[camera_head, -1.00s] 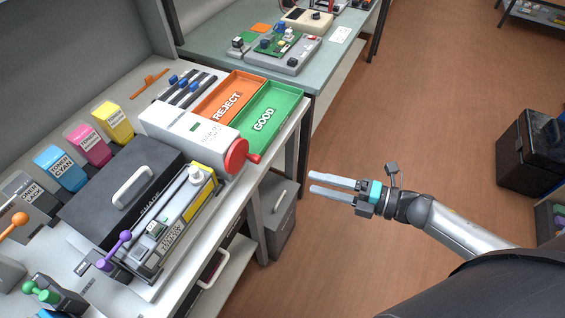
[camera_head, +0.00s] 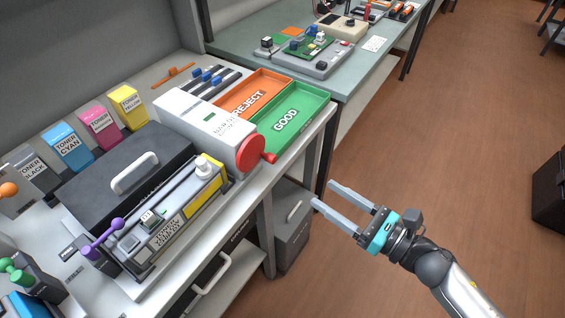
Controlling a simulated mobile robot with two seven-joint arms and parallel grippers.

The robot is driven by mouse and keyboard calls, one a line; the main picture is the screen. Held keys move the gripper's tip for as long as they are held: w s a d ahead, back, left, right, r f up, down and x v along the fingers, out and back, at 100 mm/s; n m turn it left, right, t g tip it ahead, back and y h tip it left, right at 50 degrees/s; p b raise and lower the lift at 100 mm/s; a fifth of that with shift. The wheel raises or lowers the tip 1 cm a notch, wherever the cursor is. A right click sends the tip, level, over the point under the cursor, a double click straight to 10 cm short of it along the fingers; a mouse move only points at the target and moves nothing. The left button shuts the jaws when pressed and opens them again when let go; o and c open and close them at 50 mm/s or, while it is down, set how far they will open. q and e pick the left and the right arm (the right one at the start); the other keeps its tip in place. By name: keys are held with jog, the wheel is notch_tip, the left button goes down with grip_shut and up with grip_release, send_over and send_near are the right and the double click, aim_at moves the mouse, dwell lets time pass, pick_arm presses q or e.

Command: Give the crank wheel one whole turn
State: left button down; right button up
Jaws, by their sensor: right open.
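The red crank wheel (camera_head: 251,153) sits on the front end of a white box-shaped machine (camera_head: 207,120) on the bench. A small red handle knob (camera_head: 270,158) sticks out from the wheel on its right side. My right gripper (camera_head: 322,193) is open and empty, its two grey fingers apart and pointing up and left. It is in front of the bench, to the right of and below the wheel in the picture, clear of it. My left gripper is not in view.
The green GOOD tray (camera_head: 322,96) and orange REJECT tray (camera_head: 284,77) lie just behind the wheel. A black lidded unit (camera_head: 100,190) and toner cartridge station (camera_head: 190,208) stand to the left. A grey cabinet (camera_head: 292,235) is under the bench. Open floor lies right.

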aim_at(275, 161)
jog(key=x, duration=1.3)
jog(key=shift+w+a+p, duration=0.15)
jog(key=shift+w+p, duration=0.1)
jog(key=shift+p, duration=0.1)
grip_shut()
